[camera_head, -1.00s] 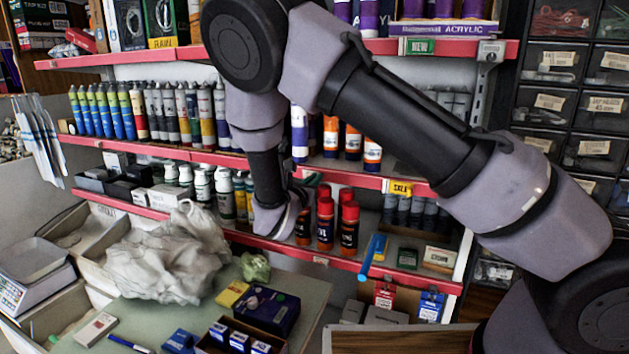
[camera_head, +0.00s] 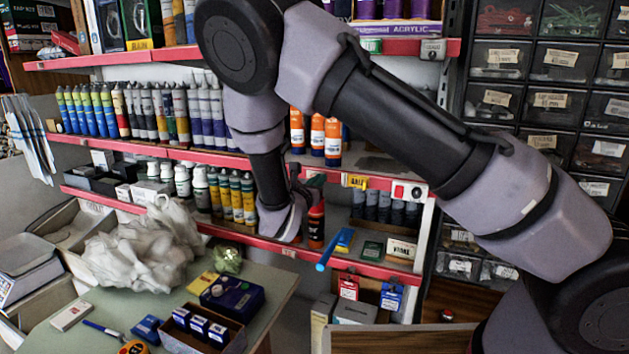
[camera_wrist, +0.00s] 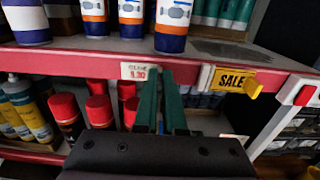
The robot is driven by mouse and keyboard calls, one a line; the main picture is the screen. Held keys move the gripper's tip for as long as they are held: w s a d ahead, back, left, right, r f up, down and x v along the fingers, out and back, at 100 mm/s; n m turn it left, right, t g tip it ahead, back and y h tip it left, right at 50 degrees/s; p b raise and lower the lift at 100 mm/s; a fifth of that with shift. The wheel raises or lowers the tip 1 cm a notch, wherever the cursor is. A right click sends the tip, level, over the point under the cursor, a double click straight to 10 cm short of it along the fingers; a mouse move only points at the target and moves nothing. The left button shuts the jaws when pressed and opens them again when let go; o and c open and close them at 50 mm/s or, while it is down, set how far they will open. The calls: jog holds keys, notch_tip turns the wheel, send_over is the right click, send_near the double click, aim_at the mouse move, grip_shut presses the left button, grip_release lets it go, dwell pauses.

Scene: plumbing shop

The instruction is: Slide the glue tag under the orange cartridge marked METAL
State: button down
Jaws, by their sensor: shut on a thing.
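In the wrist view, the glue tag (camera_wrist: 139,71), a small white price tag with red digits, is at the red front edge of the shelf. My gripper (camera_wrist: 162,75) has its green fingers shut on the tag at their tips. Above it on the shelf stand several orange, white and blue cartridges (camera_wrist: 131,18). One cartridge (camera_wrist: 172,25) is just right of and above the fingertips. I cannot read which one is marked METAL. In the head view, the cartridges (camera_head: 316,133) stand above my gripper (camera_head: 314,181); the tag is too small to make out.
A yellow SALE tag (camera_wrist: 230,82) and a white-and-red holder (camera_wrist: 300,96) sit on the shelf edge to the right. Red-capped cans (camera_wrist: 66,112) stand on the shelf below, close to the fingers.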

jog(key=shift+s+d+f, duration=0.1)
jog(key=shift+s+d, duration=0.2)
jog(key=shift+d, duration=0.55)
jog(key=shift+s+d, duration=0.3)
jog(key=shift+d, duration=0.5)
jog(key=c, duration=1)
grip_release()
jog(key=shift+s+d, duration=0.1)
